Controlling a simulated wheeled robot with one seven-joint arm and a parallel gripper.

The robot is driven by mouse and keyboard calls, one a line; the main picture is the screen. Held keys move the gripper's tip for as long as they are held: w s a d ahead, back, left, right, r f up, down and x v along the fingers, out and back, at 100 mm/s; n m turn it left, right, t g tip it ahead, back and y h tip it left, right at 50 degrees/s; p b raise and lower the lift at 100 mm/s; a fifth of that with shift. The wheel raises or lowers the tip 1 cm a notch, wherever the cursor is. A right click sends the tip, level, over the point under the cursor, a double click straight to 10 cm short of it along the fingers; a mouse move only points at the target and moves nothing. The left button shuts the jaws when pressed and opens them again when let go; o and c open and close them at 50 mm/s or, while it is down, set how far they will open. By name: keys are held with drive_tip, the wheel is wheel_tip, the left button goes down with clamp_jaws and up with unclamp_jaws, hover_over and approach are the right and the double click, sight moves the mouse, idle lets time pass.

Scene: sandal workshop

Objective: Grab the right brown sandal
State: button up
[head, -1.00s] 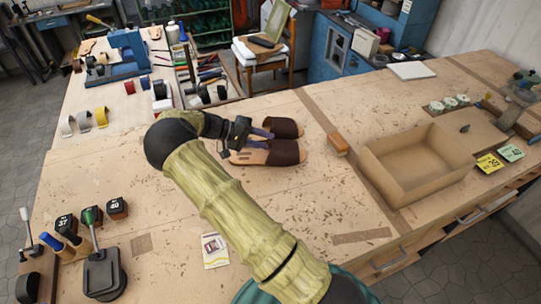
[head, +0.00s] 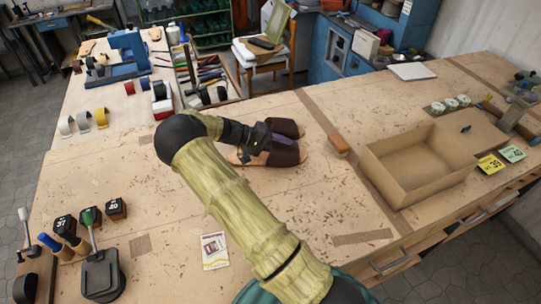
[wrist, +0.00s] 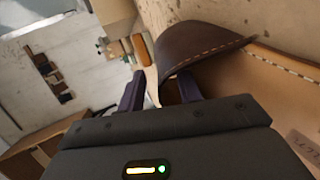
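Two brown sandals lie side by side on the workbench, toes to the right in the head view: a farther one (head: 287,128) and a nearer one (head: 287,154). My gripper (head: 277,143) is over them and covers part of both. In the wrist view, a dark brown stitched strap (wrist: 195,38) and a tan insole (wrist: 280,72) fill the upper right. My gripper's two purple fingers (wrist: 159,90) are apart. The right finger reaches under the strap and the left one is outside it, with the strap's edge between them. Whether either finger touches it I cannot tell.
An open cardboard box (head: 440,192) stands right of the sandals, with a small brush-like wooden block (head: 339,143) between. A paper card (head: 214,250) and number-marked black blocks (head: 116,208) lie toward the front left. The bench right in front of the sandals is clear.

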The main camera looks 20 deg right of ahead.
drive_tip(key=shift+c, duration=0.2)
drive_tip(key=shift+w, duration=0.1)
clamp_jaws()
drive_tip(key=shift+a, duration=0.1)
drive_tip(key=shift+f, duration=0.2)
idle(1.1)
